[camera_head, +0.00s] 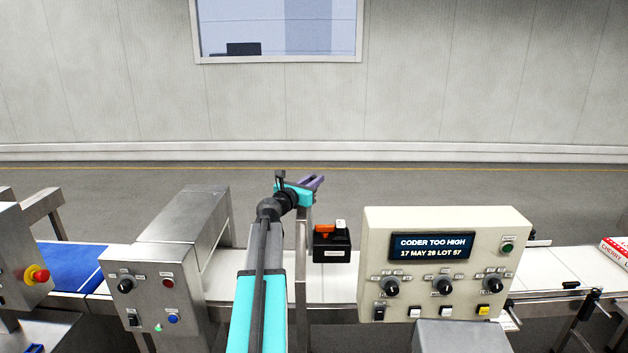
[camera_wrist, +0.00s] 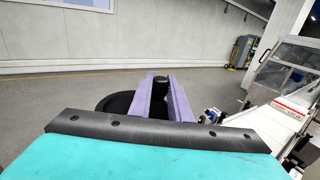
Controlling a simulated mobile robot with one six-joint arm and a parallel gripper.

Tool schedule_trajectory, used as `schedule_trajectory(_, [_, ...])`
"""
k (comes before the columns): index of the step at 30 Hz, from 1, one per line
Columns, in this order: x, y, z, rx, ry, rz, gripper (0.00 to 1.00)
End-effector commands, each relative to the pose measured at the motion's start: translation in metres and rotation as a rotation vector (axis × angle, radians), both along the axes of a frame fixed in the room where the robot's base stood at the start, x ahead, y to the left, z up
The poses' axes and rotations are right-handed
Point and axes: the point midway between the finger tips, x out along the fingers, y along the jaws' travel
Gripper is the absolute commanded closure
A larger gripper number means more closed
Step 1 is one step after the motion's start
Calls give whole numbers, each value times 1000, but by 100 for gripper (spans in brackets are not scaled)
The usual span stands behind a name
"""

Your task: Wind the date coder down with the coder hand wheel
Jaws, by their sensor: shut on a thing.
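In the wrist view, the coder hand wheel (camera_wrist: 115,103) is a black disc partly hidden behind my gripper. Its upright black handle (camera_wrist: 160,87) stands between the two purple fingers of my gripper (camera_wrist: 161,84), which is shut on it. In the head view my gripper (camera_head: 314,183) is at the top of a metal post (camera_head: 302,255), and I cannot make out the wheel there. A black unit with an orange part, apparently the date coder (camera_head: 332,245), sits over the white belt just right of the post. The panel display (camera_head: 432,246) reads "CODER TOO HIGH" and "17 MAY 26 LOT 57".
The cream control panel (camera_head: 520,225) with knobs and switches stands right of the coder. A steel cabinet (camera_head: 185,245) stands left of my arm. A blue belt (camera_head: 72,268) lies far left, and a red and white carton (camera_head: 614,249) far right. Open floor lies behind the line.

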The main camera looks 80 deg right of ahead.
Motion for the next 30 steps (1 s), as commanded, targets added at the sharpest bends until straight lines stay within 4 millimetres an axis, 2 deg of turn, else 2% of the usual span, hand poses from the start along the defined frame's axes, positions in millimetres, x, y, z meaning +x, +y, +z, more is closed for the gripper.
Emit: schedule_trajectory(30, [13, -20, 4, -7, 3, 584, 100])
